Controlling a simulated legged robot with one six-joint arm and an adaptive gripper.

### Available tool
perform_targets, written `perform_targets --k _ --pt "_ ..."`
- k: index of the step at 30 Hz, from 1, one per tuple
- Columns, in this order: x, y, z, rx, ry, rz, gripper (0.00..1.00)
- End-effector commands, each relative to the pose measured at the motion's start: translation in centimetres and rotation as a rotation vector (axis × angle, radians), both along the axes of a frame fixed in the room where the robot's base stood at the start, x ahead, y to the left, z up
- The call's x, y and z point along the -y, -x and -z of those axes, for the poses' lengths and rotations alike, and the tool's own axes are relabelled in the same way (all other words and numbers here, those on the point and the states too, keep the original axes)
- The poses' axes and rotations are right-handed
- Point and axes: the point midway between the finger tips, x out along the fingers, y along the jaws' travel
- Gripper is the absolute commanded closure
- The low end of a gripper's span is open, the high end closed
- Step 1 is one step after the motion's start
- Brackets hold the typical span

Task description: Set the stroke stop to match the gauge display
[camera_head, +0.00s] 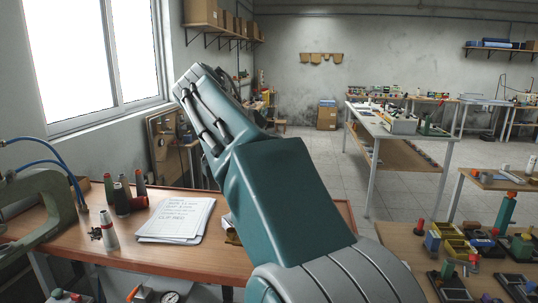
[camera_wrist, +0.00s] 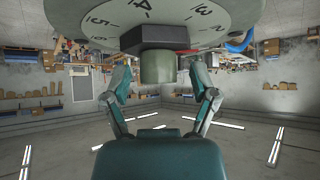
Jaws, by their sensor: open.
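In the wrist view, which looks upside down, a pale round dial (camera_wrist: 92,17) with black numbers, 2 to 6 among them, fills the top. A dark block (camera_wrist: 158,37) and a grey-green round stub (camera_wrist: 157,68) sit at its middle. My gripper (camera_wrist: 158,75) is open, one finger on each side of the stub, with gaps visible on both sides. In the head view, my arm hides my gripper and the dial. A small round gauge (camera_head: 170,297) is cut off at the bottom edge; its reading is too small to tell.
A grey-green C-shaped frame (camera_head: 62,200) with blue hoses stands at the left of the wooden bench (camera_head: 215,262). A cluttered table (camera_head: 405,255) stands right. Floor between the tables is clear.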

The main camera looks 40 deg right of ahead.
Motion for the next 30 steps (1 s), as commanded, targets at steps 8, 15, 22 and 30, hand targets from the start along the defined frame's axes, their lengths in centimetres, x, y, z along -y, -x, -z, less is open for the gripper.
perform_targets --k 8,15,22,30 --pt "0.00 0.00 -0.01 0.000 0.000 0.000 0.64" --pt "-0.01 -0.02 0.01 -0.001 0.000 -0.001 1.00" --pt "0.00 0.00 0.01 -0.001 0.000 -0.026 1.00" --pt "0.02 0.09 0.00 0.001 0.000 -0.165 1.00"
